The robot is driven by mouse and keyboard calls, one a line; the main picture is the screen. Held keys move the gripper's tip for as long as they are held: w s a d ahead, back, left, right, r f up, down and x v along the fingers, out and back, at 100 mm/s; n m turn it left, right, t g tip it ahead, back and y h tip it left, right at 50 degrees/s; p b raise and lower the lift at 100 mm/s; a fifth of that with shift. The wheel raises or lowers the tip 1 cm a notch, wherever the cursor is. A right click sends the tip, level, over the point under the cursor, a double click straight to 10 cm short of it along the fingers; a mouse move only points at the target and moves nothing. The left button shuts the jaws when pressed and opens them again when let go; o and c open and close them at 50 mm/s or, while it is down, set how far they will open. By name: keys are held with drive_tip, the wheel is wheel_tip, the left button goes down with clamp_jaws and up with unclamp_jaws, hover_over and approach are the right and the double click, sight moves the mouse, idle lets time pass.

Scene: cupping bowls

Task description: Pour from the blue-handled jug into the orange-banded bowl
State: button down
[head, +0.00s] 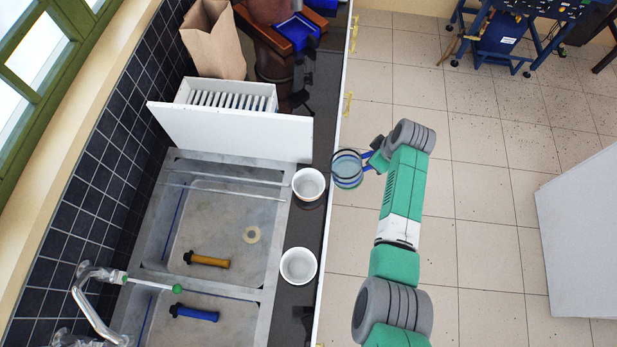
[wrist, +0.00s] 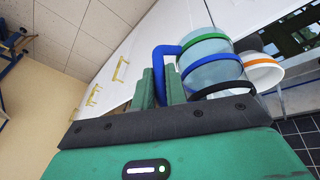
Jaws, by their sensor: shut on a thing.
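The clear, bluish jug (head: 347,170) is held in the air just right of the counter edge, beside the upper white bowl (head: 308,184). In the wrist view the jug (wrist: 212,72) shows green, blue and dark bands. My gripper (head: 377,162) is shut on its blue handle (wrist: 163,62); the fingers (wrist: 160,88) flank the handle. The orange-banded bowl (wrist: 263,72) is partly hidden behind the jug in the wrist view. A lower white bowl (head: 298,266) also stands on the counter. From above no bands show, so I cannot tell which bowl is orange-banded.
A steel double sink (head: 210,215) lies left of the bowls, with an orange-yellow tool (head: 206,260) and a blue one (head: 194,313) in it. A white rack (head: 230,130), a paper bag (head: 213,40) and a brown machine (head: 275,65) stand beyond.

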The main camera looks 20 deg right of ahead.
sight(367, 155)
drive_tip(key=shift+w+a+r+h+p, duration=0.1)
drive_tip(key=shift+a+r+h+p, duration=0.4)
drive_tip(key=shift+r+p, duration=0.25)
drive_tip(key=shift+w+a+r+h+p, duration=0.1)
drive_tip(key=shift+a+r+h+p, duration=0.4)
drive_tip(key=shift+p, duration=0.35)
drive_tip(key=shift+a+r+n+h+p, duration=0.35)
drive_tip(key=shift+a+h, duration=0.25)
drive_tip(key=shift+a, duration=0.1)
drive_tip(key=a+h, duration=0.1)
drive_tip(key=a+r+h+b, duration=0.1)
drive_tip(key=a+r+h, duration=0.1)
drive_tip(key=a+h, duration=0.1)
drive_tip(key=shift+w+r+n+g, duration=0.15)
drive_tip(key=shift+w+n+g, duration=0.2)
drive_tip(key=shift+w+g, duration=0.05)
drive_tip(key=shift+a+r, duration=0.1)
drive_tip(key=shift+r, duration=0.3)
drive_tip(key=shift+b, duration=0.3)
drive_tip(key=shift+a+f+h, duration=0.1)
drive_tip(key=shift+a+h, duration=0.05)
drive_tip(key=shift+h, duration=0.15)
drive_tip(key=shift+a+r+h+b, duration=0.2)
drive_tip(key=shift+h+b, duration=0.1)
drive_tip(key=shift+b, duration=0.1)
